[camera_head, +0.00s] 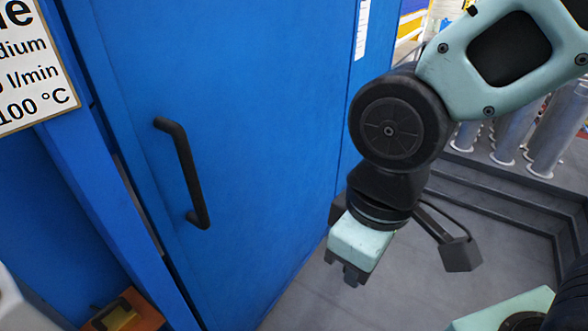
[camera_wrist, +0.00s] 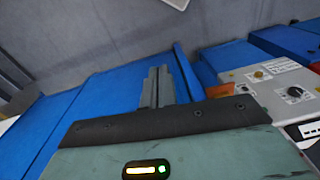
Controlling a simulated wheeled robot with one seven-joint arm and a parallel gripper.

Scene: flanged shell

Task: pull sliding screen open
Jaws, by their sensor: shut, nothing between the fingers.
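The sliding screen (camera_head: 260,110) is a large flat blue panel filling the left and middle of the head view. A black bar handle (camera_head: 188,175) stands upright, slightly tilted, near its left edge. My gripper (camera_head: 350,280) hangs to the right of the handle, pointing down, well apart from it and in front of the grey floor. Its fingers are together and hold nothing. In the wrist view the gripper's fingers (camera_wrist: 157,88) show as a narrow grey pair, with blue surfaces behind; I cannot tell which of these belong to the screen. The handle is not recognisable there.
A blue frame post (camera_head: 95,190) with a white sign (camera_head: 30,65) borders the screen at left. An orange-brown block (camera_head: 122,313) sits at lower left. Grey steps (camera_head: 490,190) and metal cylinders (camera_head: 555,125) stand at right. The wrist view shows a control box (camera_wrist: 275,88) with knobs.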

